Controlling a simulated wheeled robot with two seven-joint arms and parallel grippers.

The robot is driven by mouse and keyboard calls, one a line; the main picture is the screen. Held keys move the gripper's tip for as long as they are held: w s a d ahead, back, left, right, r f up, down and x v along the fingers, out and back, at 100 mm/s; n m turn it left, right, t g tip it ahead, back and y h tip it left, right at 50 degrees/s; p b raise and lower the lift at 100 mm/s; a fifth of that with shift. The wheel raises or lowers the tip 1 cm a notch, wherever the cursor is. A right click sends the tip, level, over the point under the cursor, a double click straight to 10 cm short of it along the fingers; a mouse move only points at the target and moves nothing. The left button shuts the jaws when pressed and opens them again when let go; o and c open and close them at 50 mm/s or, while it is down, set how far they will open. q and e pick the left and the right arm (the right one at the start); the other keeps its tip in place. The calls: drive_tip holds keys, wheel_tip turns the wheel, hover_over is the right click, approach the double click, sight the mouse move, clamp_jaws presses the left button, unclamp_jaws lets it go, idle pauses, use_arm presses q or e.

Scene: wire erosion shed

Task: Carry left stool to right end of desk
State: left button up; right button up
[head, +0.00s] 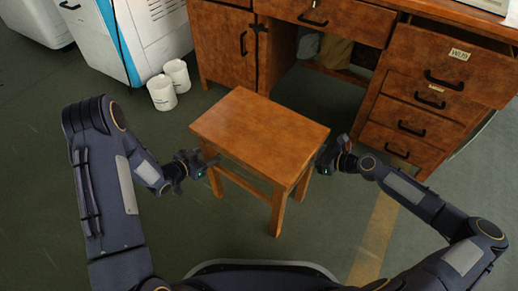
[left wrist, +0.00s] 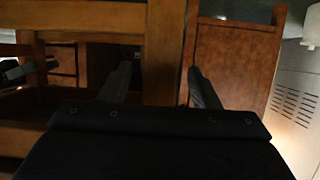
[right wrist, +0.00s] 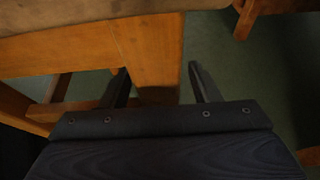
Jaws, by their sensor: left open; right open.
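The wooden stool (head: 258,125) stands upright on the floor in front of the desk (head: 222,45), in the middle of the head view. My left gripper (head: 193,164) is open at the stool's left side. In the left wrist view a stool leg (left wrist: 163,50) stands between the open fingers. My right gripper (head: 333,156) is open at the stool's right side, just below seat height. In the right wrist view a stool leg (right wrist: 150,60) shows between its open fingers. The desk's right end has a drawer block (head: 408,122).
Two white containers (head: 162,93) stand on the floor left of the stool, near a white and blue machine (head: 150,30). A bag (head: 335,52) sits in the desk's knee space. The floor right of the stool, with a yellow stripe (head: 376,235), is clear.

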use_arm(q)
drive_tip(key=shift+w+d+f, duration=0.1)
drive_tip(key=shift+w+d, duration=0.1)
drive_tip(key=shift+w, duration=0.05)
use_arm(e)
drive_tip(key=shift+w+a+f, duration=0.15)
drive_tip(key=shift+a, duration=0.1)
use_arm(q)
drive_tip(key=shift+c, duration=0.5)
use_arm(e)
drive_tip(key=shift+c, duration=0.5)
use_arm(q)
clamp_jaws()
use_arm(e)
clamp_jaws()
drive_tip(key=shift+d, duration=0.1)
use_arm(q)
drive_tip(key=shift+w+r, duration=0.1)
drive_tip(key=shift+r, duration=0.2)
use_arm(e)
drive_tip(key=shift+w+r, duration=0.15)
drive_tip(key=shift+r, duration=0.2)
